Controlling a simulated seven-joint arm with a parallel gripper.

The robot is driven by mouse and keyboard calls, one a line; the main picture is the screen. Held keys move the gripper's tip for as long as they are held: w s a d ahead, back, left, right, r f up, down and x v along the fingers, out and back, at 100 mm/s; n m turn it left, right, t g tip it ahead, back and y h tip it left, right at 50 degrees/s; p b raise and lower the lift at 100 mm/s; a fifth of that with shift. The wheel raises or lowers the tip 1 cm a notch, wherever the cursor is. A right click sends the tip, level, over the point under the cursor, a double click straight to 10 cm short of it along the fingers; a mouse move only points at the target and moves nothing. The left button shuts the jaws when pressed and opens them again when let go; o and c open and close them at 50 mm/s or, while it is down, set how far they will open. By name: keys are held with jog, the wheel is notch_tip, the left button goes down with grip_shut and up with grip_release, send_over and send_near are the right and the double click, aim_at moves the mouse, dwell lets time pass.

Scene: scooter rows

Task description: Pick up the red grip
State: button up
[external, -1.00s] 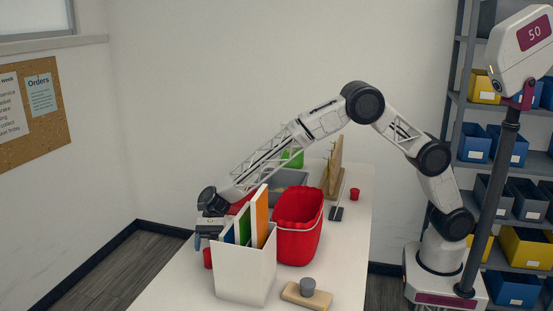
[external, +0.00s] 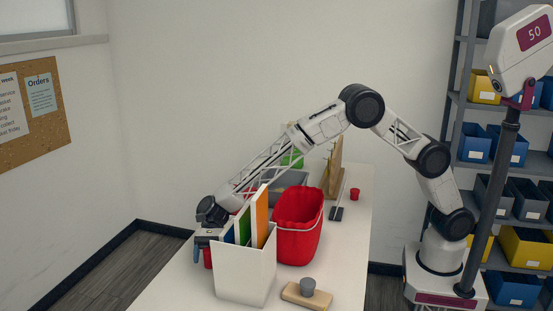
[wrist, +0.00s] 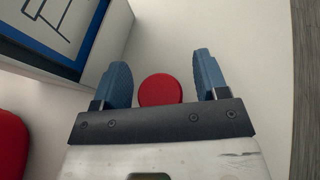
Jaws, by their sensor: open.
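The red grip (wrist: 160,90) shows from above as a red disc in the wrist view, on the white table. It lies between the two blue fingers of my gripper (wrist: 160,80), with a gap to each side, and its near edge is cut off by my dark gripper plate. In the external view my gripper (external: 202,252) points down at the table's left edge. The red grip (external: 207,259) is partly hidden there behind my gripper and the white box. My gripper is open and holds nothing.
A white box (external: 245,275) with upright folders stands just right of my gripper; its wall is also close in the wrist view (wrist: 110,45). A red bucket (external: 298,240) stands behind it. A wooden block with a grey knob (external: 307,292) lies in front. The table edge is close on the left.

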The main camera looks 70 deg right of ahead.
aim_at(207, 253)
jog(key=c, duration=1)
jog(key=shift+r, duration=5)
